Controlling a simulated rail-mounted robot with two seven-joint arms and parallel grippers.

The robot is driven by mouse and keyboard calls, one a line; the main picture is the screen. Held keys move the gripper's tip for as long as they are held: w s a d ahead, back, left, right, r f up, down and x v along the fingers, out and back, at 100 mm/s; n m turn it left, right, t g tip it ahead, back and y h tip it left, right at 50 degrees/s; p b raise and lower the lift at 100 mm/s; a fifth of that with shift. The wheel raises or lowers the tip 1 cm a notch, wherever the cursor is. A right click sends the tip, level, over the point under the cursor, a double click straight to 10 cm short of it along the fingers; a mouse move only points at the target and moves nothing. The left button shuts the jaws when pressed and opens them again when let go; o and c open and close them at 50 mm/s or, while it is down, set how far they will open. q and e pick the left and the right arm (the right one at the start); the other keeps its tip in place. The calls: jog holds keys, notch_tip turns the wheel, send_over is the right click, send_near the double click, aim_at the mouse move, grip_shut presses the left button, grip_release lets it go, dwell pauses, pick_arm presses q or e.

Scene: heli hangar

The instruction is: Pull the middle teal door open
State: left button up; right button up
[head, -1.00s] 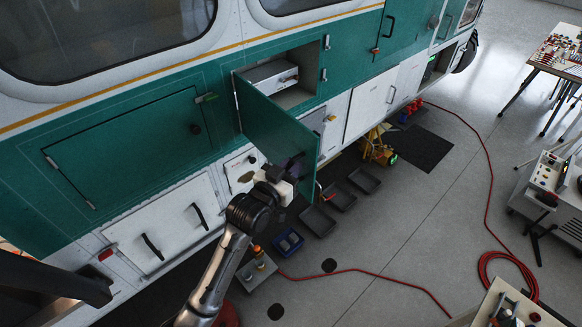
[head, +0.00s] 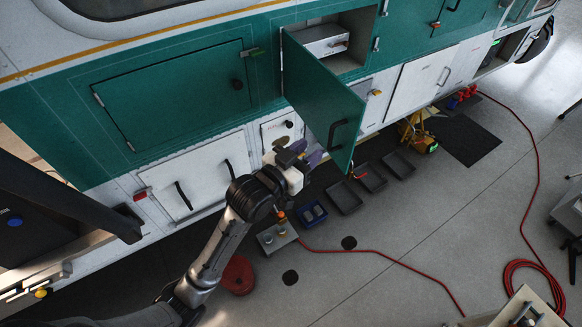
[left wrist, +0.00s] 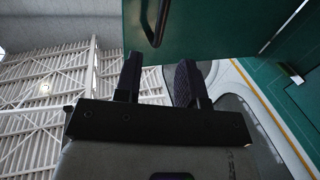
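The middle teal door (head: 318,95) stands swung well out from the vehicle's side in the head view, hinged at its left edge. The compartment (head: 352,57) behind it shows a metal box (head: 320,40) inside. The door's black handle (head: 337,135) is near its free edge; it also shows at the top of the left wrist view (left wrist: 156,20). My left gripper (head: 308,158) is left of and below the handle, apart from it. In the left wrist view its two fingers (left wrist: 157,82) are spread with nothing between them. My right gripper is out of view.
A shut teal door (head: 175,95) is to the left. White lower panels (head: 190,180) run beneath. Black trays (head: 345,198) lie on the floor below the open door. A red hose (head: 400,262) crosses the floor.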

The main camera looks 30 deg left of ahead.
pick_arm(q)
jog(key=s, duration=0.2)
jog(key=s+a+b, duration=0.1)
jog(key=s, duration=0.2)
jog(key=shift+s, duration=0.15)
dwell(0.4)
jog(key=s+a+f+g+y+p, duration=0.1)
jog(key=s+a+f+g+y, duration=0.15)
jog(key=s+f+g, duration=0.65)
jog(key=s+d+f+g+p, duration=0.1)
jog(key=s+f+g+p, duration=0.1)
jog(key=s+f, duration=0.4)
jog(key=s+d+f+g+p, duration=0.1)
jog(key=s+d+f+g, duration=0.1)
jog(key=s+f, duration=0.5)
jog(key=s+g, duration=0.1)
jog(key=s, duration=0.4)
jog(key=shift+s+f+y+p, duration=0.2)
jog(key=shift+f+y+p, duration=0.05)
jog(key=shift+y+p, duration=0.15)
jog(key=shift+d, duration=0.1)
